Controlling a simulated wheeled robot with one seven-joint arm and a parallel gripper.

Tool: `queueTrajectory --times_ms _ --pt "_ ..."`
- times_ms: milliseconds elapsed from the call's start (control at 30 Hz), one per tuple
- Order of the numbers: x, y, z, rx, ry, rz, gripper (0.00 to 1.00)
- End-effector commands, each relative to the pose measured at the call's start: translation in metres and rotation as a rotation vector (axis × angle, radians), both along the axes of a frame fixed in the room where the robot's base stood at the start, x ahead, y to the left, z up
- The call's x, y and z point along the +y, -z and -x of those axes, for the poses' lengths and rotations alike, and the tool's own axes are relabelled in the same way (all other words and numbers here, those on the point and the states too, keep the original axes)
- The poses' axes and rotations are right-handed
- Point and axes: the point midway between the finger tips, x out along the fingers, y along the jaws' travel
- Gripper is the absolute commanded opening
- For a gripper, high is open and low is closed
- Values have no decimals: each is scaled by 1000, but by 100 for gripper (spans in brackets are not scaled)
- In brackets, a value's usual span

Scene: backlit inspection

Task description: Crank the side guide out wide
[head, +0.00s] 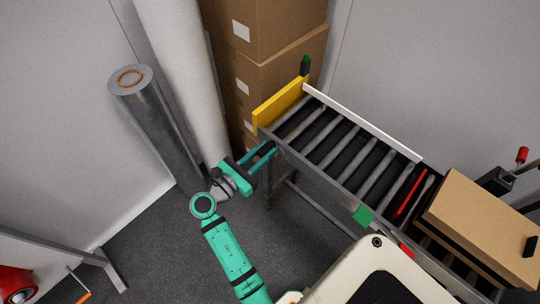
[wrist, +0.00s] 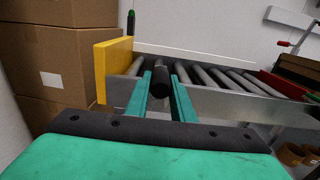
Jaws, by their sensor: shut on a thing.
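The roller conveyor (head: 335,145) runs from the middle to the lower right in the head view. The white side guide (head: 365,122) lies along its far edge; it also shows in the wrist view (wrist: 190,53). My gripper (head: 266,151) reaches that end from the left, below the yellow plate. In the wrist view, its two green fingers are shut on a dark, round crank handle (wrist: 160,82) that points toward the camera. The crank's arm and shaft are hidden behind the handle.
Stacked cartons (head: 265,75) stand behind the yellow plate. A white roll (head: 180,75) and a grey roll (head: 155,125) lean left of them. A carton (head: 485,225) sits at the conveyor's right end. The floor (head: 165,235) around my arm is clear.

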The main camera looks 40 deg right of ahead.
Motion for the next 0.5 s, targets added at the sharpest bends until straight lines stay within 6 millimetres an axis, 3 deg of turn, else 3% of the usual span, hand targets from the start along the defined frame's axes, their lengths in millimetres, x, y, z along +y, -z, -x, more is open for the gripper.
queueTrajectory --times_ms 267,500 --pt "0 -2 -2 -3 -1 3 6" --pt "0 6 -22 -2 4 2 6"
